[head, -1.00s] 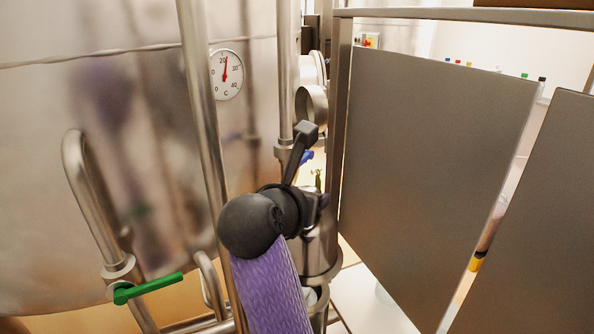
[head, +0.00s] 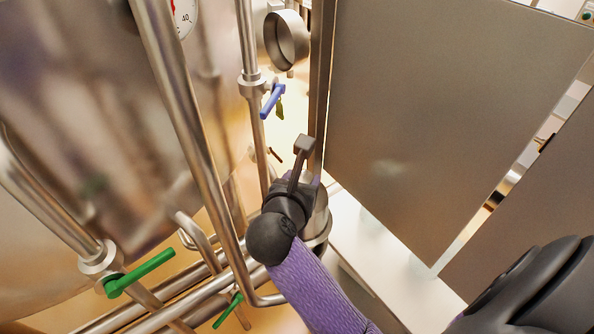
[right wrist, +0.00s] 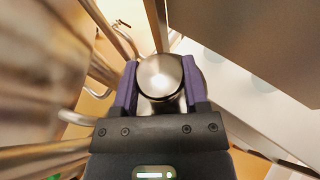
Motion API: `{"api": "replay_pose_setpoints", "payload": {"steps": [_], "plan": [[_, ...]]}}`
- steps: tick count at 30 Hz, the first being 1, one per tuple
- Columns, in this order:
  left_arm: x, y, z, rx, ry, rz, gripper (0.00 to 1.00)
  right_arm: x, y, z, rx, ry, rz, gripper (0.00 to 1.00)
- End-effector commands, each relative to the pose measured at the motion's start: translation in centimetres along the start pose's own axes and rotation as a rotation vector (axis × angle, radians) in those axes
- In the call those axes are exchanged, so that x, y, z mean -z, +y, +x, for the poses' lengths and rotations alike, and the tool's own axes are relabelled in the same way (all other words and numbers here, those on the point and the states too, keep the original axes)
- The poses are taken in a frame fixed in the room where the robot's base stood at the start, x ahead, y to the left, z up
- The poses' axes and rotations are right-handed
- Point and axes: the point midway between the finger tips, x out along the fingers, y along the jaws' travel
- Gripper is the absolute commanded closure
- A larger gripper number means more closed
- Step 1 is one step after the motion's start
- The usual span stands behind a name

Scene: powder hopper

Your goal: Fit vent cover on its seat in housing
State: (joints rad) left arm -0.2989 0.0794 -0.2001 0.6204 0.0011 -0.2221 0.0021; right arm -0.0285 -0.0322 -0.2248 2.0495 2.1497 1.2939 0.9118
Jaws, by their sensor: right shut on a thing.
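My right gripper (right wrist: 160,78) is shut on a round, shiny steel piece (right wrist: 160,76), held between its two purple fingers in the right wrist view. It looks like the vent cover, but its far side is hidden. In the head view my right gripper (head: 312,200) is at the lower middle, its fingers mostly hidden behind the dark wrist. Steel beside it there could be the held piece or a fitting behind. An open steel ring (head: 287,40) faces out at the top, apart from the gripper; I cannot tell if it is the housing's seat. My left gripper is out of view.
A large steel tank (head: 80,90) fills the left. A vertical pipe (head: 190,130) stands left of my right arm. A blue-handled valve (head: 272,100) is below the ring, and a green handle (head: 140,272) is lower left. A grey panel (head: 440,120) closes the right side.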

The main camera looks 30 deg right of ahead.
Motion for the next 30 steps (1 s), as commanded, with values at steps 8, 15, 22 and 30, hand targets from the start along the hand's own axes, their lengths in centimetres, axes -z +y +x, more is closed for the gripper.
{"api": "replay_pose_setpoints", "payload": {"steps": [8,15,22,30], "plan": [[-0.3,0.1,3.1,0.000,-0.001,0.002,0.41,3.0,0.0,1.3,-0.002,-0.002,-0.001,1.00],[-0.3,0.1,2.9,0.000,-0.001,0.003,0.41,2.9,0.0,1.2,-0.001,-0.001,0.000,1.00],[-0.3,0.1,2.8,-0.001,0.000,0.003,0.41,2.9,0.0,0.9,-0.001,0.000,-0.001,1.00],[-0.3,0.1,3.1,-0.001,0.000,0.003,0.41,3.2,0.1,1.0,-0.001,0.000,-0.001,1.00]]}}
